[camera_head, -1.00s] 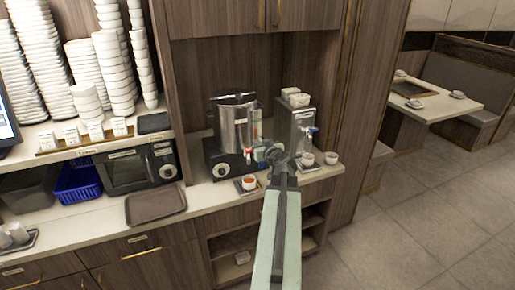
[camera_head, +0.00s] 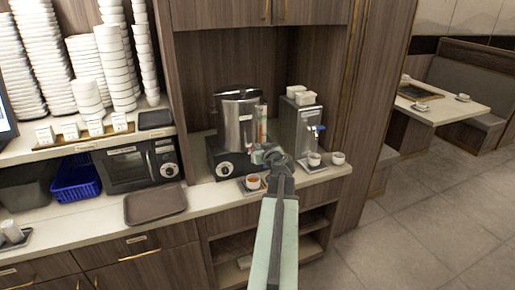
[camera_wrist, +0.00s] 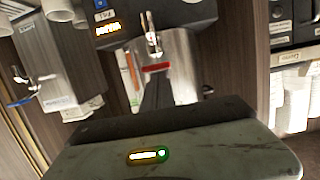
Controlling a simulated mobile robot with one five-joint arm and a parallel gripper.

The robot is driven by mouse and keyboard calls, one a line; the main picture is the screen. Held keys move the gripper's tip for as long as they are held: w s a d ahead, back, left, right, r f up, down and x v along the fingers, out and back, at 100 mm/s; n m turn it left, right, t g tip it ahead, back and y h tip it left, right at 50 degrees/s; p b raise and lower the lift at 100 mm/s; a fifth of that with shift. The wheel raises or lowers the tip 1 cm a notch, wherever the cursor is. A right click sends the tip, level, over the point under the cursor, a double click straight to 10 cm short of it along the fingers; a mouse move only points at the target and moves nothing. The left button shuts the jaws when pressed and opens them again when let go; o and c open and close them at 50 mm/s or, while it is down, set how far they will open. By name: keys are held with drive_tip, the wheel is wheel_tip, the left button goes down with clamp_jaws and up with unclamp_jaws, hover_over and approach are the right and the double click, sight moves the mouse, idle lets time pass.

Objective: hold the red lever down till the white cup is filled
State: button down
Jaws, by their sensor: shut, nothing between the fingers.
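The steel urn (camera_head: 235,122) stands on a black base on the counter. The red lever (camera_wrist: 156,67) shows at the urn's spout in the wrist view, where the picture is upside down. In the head view my gripper (camera_head: 262,154) largely covers the lever. My gripper is shut and empty, its dark fingers (camera_wrist: 156,92) close to the lever. I cannot tell whether they touch it.
A second dispenser (camera_head: 300,128) with a blue lever stands to the right, with two white cups (camera_head: 326,159) before it. A brown tray (camera_head: 155,204), a microwave (camera_head: 128,168) and a blue basket (camera_head: 76,180) are to the left. The cabinet wall closes the right side.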

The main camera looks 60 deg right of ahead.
drive_tip(key=shift+s+a+f, duration=0.1)
drive_tip(key=shift+f, duration=0.4)
idle(1.0)
